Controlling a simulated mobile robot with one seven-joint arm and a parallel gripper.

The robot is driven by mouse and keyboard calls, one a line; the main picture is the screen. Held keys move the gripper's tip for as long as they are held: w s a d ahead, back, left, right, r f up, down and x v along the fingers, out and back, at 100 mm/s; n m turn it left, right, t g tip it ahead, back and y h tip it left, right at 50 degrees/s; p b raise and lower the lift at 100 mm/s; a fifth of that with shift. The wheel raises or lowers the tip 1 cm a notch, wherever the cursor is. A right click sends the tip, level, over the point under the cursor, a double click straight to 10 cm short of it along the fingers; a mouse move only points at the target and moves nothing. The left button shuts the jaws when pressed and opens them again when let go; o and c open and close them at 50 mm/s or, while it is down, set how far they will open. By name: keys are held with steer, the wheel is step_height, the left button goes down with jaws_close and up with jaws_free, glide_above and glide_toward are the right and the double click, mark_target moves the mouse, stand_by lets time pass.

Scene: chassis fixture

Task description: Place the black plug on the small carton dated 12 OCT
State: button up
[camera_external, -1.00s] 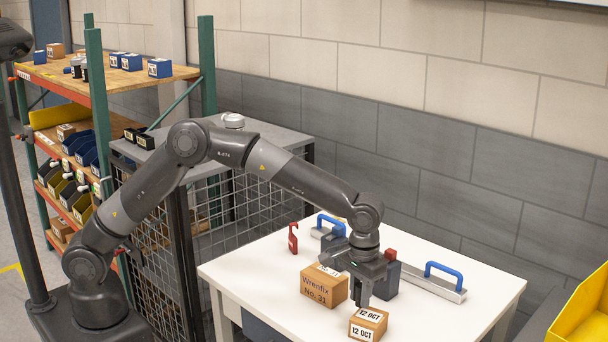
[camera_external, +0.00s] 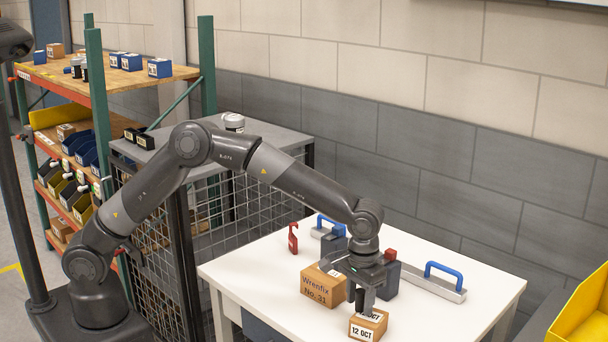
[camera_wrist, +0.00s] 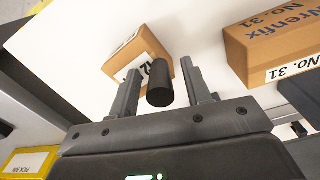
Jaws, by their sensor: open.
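The small tan carton (camera_external: 376,328) labelled 12 OCT sits near the front edge of the white table. In the wrist view, the carton (camera_wrist: 127,62) lies beyond my fingers, its label partly hidden. The black plug (camera_wrist: 160,88) is a short cylinder between my two fingers, with a gap visible on each side. Its far end meets the carton's outline; it appears to stand on the carton, but contact is hidden. The plug (camera_external: 360,298) also shows in the external view. My gripper (camera_external: 367,307) is open, pointing down just over the carton.
A larger Wrenfix No. 31 carton (camera_external: 322,288) stands close left of my gripper. A dark block (camera_external: 387,279) is behind it. A red hook-shaped part (camera_external: 293,238) and a metal bar with blue handles (camera_external: 443,287) lie farther back. The table's left front is clear.

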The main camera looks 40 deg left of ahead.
mark_target(360, 290)
step_height(360, 290, up, 12)
steer(key=a+r+t, duration=0.1)
steer(key=a+r, duration=0.3)
steer(key=a, duration=0.6)
steer(key=a+r+t, duration=0.1)
steer(key=a+r, duration=0.2)
steer(key=a, duration=0.8)
steer(key=a+r+t, duration=0.1)
steer(key=a+r, duration=0.3)
steer(key=a, duration=0.6)
steer(key=s+a+f+n+t, duration=0.1)
steer(key=s+a+f, duration=0.2)
steer(key=s+a, duration=0.6)
steer(key=s+a+f+t, duration=0.1)
steer(key=s+a+f, duration=0.2)
steer(key=s+a, duration=0.6)
steer(key=a, duration=0.4)
steer(key=shift+n+t, duration=0.3)
steer(key=shift+n, duration=0.1)
steer(key=shift+o, duration=0.6)
